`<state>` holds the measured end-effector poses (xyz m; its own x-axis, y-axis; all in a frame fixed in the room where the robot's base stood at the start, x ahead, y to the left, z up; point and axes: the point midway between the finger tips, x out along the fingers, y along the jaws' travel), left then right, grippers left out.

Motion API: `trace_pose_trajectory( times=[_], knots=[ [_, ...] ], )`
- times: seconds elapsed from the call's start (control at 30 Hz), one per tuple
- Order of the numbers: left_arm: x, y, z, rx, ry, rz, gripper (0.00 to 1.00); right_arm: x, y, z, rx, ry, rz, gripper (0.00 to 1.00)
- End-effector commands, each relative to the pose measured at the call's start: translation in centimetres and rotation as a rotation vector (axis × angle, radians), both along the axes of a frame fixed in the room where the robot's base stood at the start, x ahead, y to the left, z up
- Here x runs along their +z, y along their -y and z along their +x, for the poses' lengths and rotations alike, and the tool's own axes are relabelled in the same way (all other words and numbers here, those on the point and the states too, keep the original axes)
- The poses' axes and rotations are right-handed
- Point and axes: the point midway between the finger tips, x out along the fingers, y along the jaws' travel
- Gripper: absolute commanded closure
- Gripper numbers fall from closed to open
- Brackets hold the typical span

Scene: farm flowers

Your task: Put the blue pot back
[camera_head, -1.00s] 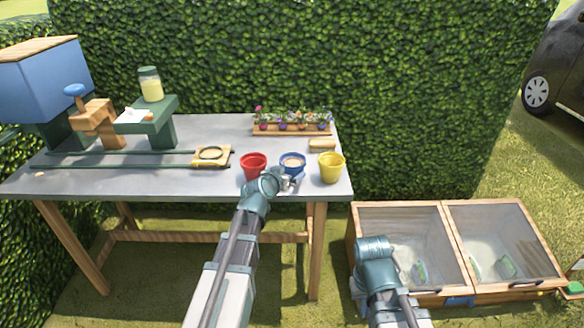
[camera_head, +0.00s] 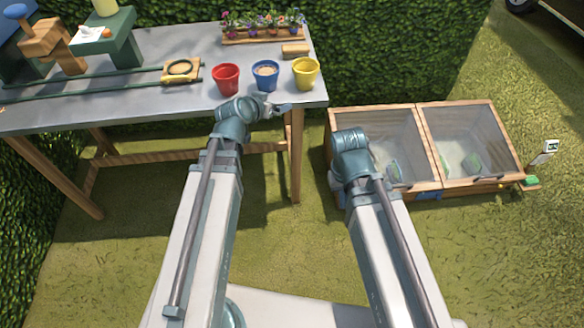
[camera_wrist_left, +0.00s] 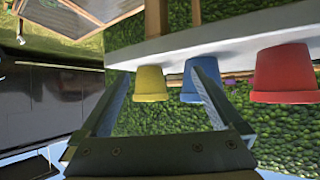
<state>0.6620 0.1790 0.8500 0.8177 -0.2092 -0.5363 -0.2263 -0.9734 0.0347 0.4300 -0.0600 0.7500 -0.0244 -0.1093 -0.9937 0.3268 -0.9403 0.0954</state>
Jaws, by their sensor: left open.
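The blue pot (camera_head: 265,78) stands upright on the grey table between the red pot (camera_head: 226,79) and the yellow pot (camera_head: 305,74), with pale brown contents. My left gripper (camera_head: 275,108) is at the table's front edge, just before the blue pot, open and empty. In the left wrist view, which is upside down, the open jaws (camera_wrist_left: 162,88) face the pots. The blue pot (camera_wrist_left: 190,82) is partly behind one finger and the yellow pot (camera_wrist_left: 151,84) shows between the fingers. My right gripper (camera_head: 337,181) is low beside the cold frame, its jaws mostly hidden.
The table (camera_head: 150,105) carries a flower planter (camera_head: 262,34), a small wooden block (camera_head: 295,51) and a wooden piece with a ring (camera_head: 181,70). A glazed cold frame (camera_head: 425,140) stands on the grass to the right. A hedge rises close behind the table.

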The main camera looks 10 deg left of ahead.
Motion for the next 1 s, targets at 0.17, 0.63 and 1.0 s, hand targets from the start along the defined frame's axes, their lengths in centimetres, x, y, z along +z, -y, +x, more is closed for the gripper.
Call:
trace_pose_trajectory(
  times=[0.17, 0.63, 1.0],
  knots=[
    [-6.7, 10.0, -8.8, -0.179, -0.435, 0.083, 0.00, 0.0, 0.0, 0.0, 0.000, 0.000, 0.000, 1.00],
    [-10.0, 11.8, -23.2, -0.064, -0.988, 0.408, 0.00, 0.0, 0.0, 0.0, 0.000, 0.000, 0.000, 1.00],
    [-9.4, 11.8, -23.2, -0.063, -0.990, 0.409, 0.00, 0.6, 0.0, 0.0, 0.000, 0.000, 0.000, 1.00]
  ],
)
